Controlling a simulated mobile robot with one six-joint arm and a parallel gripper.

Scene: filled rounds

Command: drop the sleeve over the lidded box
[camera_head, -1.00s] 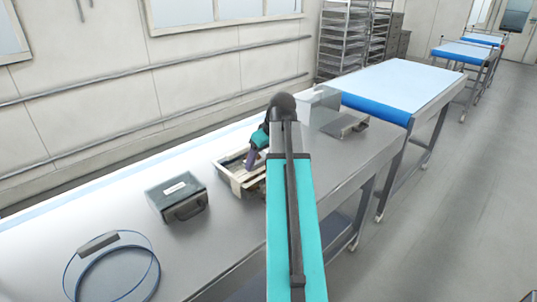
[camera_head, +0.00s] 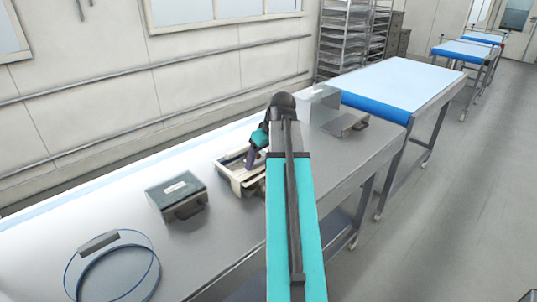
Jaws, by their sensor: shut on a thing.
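A pale cream, open rectangular frame, which looks like the sleeve (camera_head: 233,180), is at the middle of the steel bench. My gripper (camera_head: 250,162) is at its far side, shut on what appears to be its wall. My own arm hides part of the gripper and the sleeve's right end. I cannot tell whether the sleeve touches the bench. A dark grey-green box (camera_head: 177,197) with a pale label on top and a front handle, which looks like the lidded box, stands to the left of the sleeve, apart from it.
A blue hoop with a grey block (camera_head: 100,242) is at the bench's front left. A grey metal box (camera_head: 322,105) and a low handled piece (camera_head: 345,124) stand to the right behind my arm. A blue-topped table (camera_head: 400,85) is beyond. Bare bench (camera_head: 215,235) lies in front.

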